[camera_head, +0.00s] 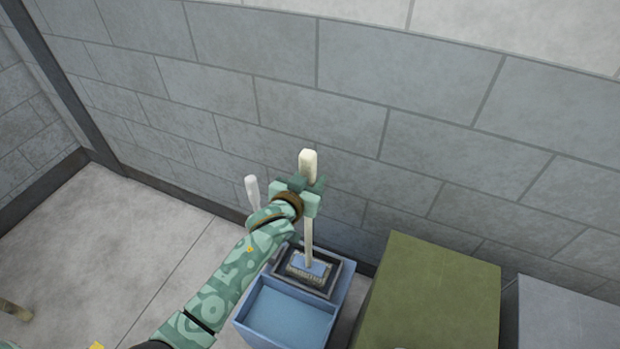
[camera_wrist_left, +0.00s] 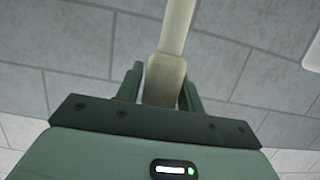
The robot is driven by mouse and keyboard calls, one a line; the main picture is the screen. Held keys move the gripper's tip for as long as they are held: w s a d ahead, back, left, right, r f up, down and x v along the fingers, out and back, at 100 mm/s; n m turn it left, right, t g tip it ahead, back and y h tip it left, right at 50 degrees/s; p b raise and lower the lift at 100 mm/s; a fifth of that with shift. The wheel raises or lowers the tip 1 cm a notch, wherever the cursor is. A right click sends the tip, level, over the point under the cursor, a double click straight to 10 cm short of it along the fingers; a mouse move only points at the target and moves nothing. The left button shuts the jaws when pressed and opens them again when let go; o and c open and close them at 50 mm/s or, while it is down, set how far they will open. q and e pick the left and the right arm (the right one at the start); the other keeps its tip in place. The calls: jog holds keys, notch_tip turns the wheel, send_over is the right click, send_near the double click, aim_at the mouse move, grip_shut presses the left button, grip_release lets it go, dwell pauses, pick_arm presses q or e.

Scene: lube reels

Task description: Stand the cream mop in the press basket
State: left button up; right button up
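The cream mop (camera_head: 309,240) stands about upright, its pale handle rising past my left gripper to a thick cream grip at the top. Its head (camera_head: 307,270) is down in the dark-framed press basket (camera_head: 330,286) at the back of the blue bucket (camera_head: 290,310). My left gripper (camera_head: 312,188) is at the upper handle, its fingers shut on it. The left wrist view shows the handle (camera_wrist_left: 167,75) between the two fingers (camera_wrist_left: 163,88). Whether the head rests on the basket floor is hard to tell. My right gripper is not in view.
A white handle (camera_head: 252,190) rises behind my left forearm; its lower part is hidden. A green box (camera_head: 432,290) stands right of the bucket, with a grey box (camera_head: 565,318) further right. A grey block wall is close behind. The floor at left is mostly clear.

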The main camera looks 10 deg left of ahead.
pick_arm(q)
jog(key=shift+o, duration=0.7)
jog(key=shift+r, duration=0.1)
jog(key=shift+s+r, duration=0.15)
jog(key=shift+s, duration=0.1)
jog(key=p+v, duration=0.4)
jog(key=v, duration=0.8)
jog(key=s+a+f+g, duration=0.15)
jog(key=s+f, duration=0.25)
jog(key=f, duration=0.4)
jog(key=s+a+f+g+y, duration=0.1)
jog(key=s+f+g, duration=0.25)
jog(key=f, duration=0.45)
jog(key=s+a+f+g, duration=0.1)
jog(key=s+f, duration=0.4)
jog(key=f, duration=0.4)
jog(key=s+a+f+g, duration=0.2)
jog(key=s+f, duration=0.3)
jog(key=s, duration=0.6)
jog(key=s+a+f+m+g+y, duration=0.1)
jog(key=s+a+f+g, duration=0.2)
jog(key=s, duration=0.8)
jog(key=s+a+f+g, duration=0.2)
jog(key=s+f, duration=0.5)
jog(key=s, duration=0.5)
jog(key=shift+a+m+g+y, duration=0.3)
jog(key=shift+a+g+y, duration=0.1)
jog(key=shift+g, duration=0.2)
jog(key=shift+s, duration=0.15)
